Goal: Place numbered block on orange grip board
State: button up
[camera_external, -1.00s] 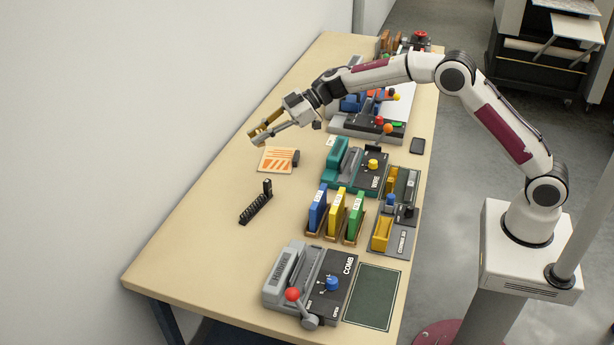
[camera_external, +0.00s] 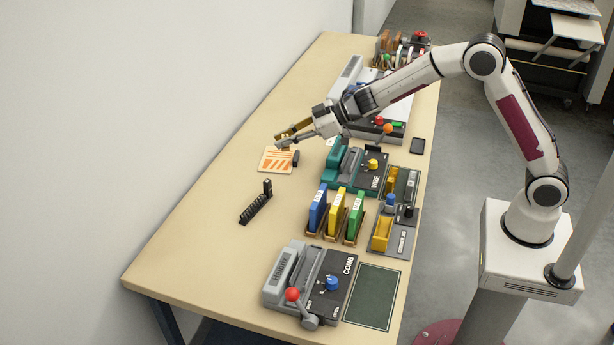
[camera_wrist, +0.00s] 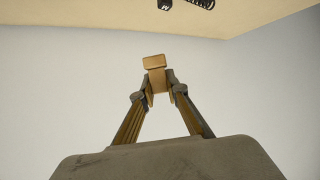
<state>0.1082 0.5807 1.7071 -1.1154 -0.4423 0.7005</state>
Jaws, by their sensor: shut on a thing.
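The orange grip board (camera_external: 272,165), a pale board with orange stripes, lies flat on the table, left of the binding machines. My gripper (camera_external: 281,138) is above its far edge in the external view, and I cannot tell the exact height. In the wrist view my gripper (camera_wrist: 159,92) has its brass-coloured fingers closed in on a small tan block (camera_wrist: 154,62) at the tips. No number shows on this block, so I cannot confirm that it is the numbered block. In the external view the held block is too small to make out.
A small dark piece (camera_external: 296,158) stands at the board's right edge. A black comb (camera_external: 255,208) lies nearer the front. A teal machine (camera_external: 336,165) and blue, yellow and green upright holders (camera_external: 337,212) stand to the right. The table's left side is clear.

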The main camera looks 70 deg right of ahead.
jog(key=s+d+f+m+h, duration=0.1)
jog(key=s+f+m+h, duration=0.1)
jog(key=s, duration=0.3)
jog(key=s+d+f+m+h, duration=0.1)
jog(key=s+d+f, duration=0.1)
jog(key=s, duration=0.4)
jog(key=w+d+f+m+h, duration=0.1)
jog(key=w+d+m+h, duration=0.2)
jog(key=w, duration=0.5)
jog(key=w+d+f+m+h, duration=0.1)
jog(key=w+d+m+h, duration=0.2)
jog(key=w, duration=0.6)
jog(key=shift+d+m, duration=0.6)
jog(key=shift+f, duration=0.2)
send_over(279, 170)
jog(key=shift+f, duration=3.05)
jog(key=shift+f, duration=0.1)
jog(key=shift+a+f, duration=0.1)
jog(key=shift+f, duration=1.65)
jog(key=shift+f, duration=0.15)
jog(key=o, duration=0.8)
